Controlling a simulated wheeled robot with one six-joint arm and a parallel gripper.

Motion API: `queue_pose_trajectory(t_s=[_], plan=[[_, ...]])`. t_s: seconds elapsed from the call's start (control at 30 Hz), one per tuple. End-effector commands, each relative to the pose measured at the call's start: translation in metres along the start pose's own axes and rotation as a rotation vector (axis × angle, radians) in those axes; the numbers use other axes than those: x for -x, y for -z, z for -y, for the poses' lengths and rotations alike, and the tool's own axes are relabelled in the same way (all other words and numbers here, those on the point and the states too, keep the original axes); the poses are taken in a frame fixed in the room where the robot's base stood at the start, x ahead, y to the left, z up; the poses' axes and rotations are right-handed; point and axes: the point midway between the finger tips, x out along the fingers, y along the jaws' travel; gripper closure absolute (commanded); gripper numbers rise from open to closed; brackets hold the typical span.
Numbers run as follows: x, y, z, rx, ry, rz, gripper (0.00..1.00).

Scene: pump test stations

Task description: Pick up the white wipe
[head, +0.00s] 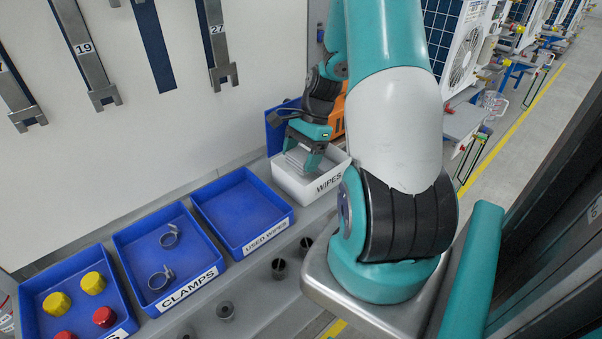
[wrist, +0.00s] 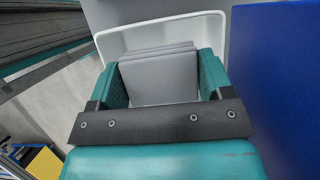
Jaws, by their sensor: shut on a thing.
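The white wipes box (head: 290,185), labelled WIPES, stands at the right end of the row of bins. It also shows in the wrist view (wrist: 190,22) as a white rim around the fingers. My gripper (head: 303,158) reaches down into this box. In the wrist view my gripper (wrist: 163,80) has its two teal fingers on either side of a small stack of pale, flat, square wipes. The fingers are shut on a white wipe (wrist: 160,84); how many sheets are between them I cannot tell. The wipe's lower part is hidden by the gripper's dark bar.
An empty blue USED WIPES bin (head: 240,210) stands left of the box. A CLAMPS bin (head: 140,235) holds two metal clamps, and another blue bin (head: 35,290) holds yellow and red caps. A blue panel (wrist: 280,90) stands close to my gripper's right in the wrist view.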

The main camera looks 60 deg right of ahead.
Motion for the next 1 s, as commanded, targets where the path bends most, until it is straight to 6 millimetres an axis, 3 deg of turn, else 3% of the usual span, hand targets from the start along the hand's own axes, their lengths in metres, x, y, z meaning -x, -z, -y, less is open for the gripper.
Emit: queue_pose_trajectory(t_s=[0.3,0.6,0.8,1.0], plan=[[0.088,-0.035,0.001,0.002,0.008,-0.005,0.52],[0.159,-0.065,0.001,0.001,0.004,-0.003,0.52],[0.187,-0.077,0.0,0.0,0.002,0.0,0.52],[0.196,-0.081,0.0,0.0,0.0,0.0,0.52]])
